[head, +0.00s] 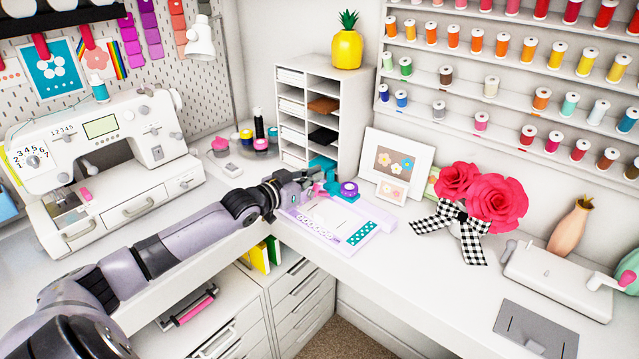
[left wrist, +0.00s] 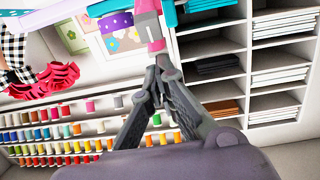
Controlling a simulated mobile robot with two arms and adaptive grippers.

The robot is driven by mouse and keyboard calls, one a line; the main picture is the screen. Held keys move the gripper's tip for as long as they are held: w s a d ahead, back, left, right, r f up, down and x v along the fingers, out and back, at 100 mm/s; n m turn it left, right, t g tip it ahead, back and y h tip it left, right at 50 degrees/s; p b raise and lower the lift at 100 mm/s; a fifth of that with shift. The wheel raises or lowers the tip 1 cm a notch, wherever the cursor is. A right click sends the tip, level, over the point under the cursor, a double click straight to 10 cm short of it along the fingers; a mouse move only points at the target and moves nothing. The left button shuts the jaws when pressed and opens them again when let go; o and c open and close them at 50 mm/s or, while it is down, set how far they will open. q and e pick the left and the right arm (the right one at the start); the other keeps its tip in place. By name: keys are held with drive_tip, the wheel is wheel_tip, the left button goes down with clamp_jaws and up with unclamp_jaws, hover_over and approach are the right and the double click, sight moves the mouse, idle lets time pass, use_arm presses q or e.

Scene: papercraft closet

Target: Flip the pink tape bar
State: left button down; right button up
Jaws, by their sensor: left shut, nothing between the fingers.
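My left gripper (head: 314,177) reaches in over the table corner beside a small tape holder. In the left wrist view the fingers (left wrist: 157,68) are closed together and empty. A pink bar (left wrist: 149,28) shows just beyond the fingertips there; I cannot tell whether they touch it. In the head view the gripper largely hides it. The roll stands right of the gripper in the head view (head: 348,190). My right gripper is not in view.
A lavender tray (head: 300,216) lies below the gripper. A white shelf unit (head: 347,110) stands close behind it. Framed flower cards (head: 392,190) and red paper flowers (head: 495,200) are to the right. A sewing machine (head: 100,140) stands left.

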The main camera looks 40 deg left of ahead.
use_arm(q)
drive_tip(key=f+t+b, duration=0.1)
drive_tip(key=s+t+b, duration=0.1)
drive_tip(key=t+b, duration=0.1)
drive_tip(key=s+f+t+b, duration=0.1)
drive_tip(key=b, duration=0.1)
drive_tip(key=shift+a+f+h, duration=0.15)
drive_tip(key=shift+f+h, duration=0.15)
drive_tip(key=shift+s+f, duration=0.2)
drive_tip(key=shift+s, duration=0.05)
drive_tip(key=shift+s+f, duration=0.3)
drive_tip(key=shift+f, duration=0.1)
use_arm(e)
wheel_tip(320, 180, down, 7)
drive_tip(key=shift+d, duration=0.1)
use_arm(q)
drive_tip(key=s+r+p, duration=0.1)
drive_tip(key=r+p, duration=0.1)
drive_tip(key=r, duration=0.1)
drive_tip(key=shift+s+a, duration=0.15)
drive_tip(key=shift+s, duration=0.2)
drive_tip(key=b+v, duration=0.1)
drive_tip(key=v, duration=0.7)
drive_tip(key=shift+f, duration=0.4)
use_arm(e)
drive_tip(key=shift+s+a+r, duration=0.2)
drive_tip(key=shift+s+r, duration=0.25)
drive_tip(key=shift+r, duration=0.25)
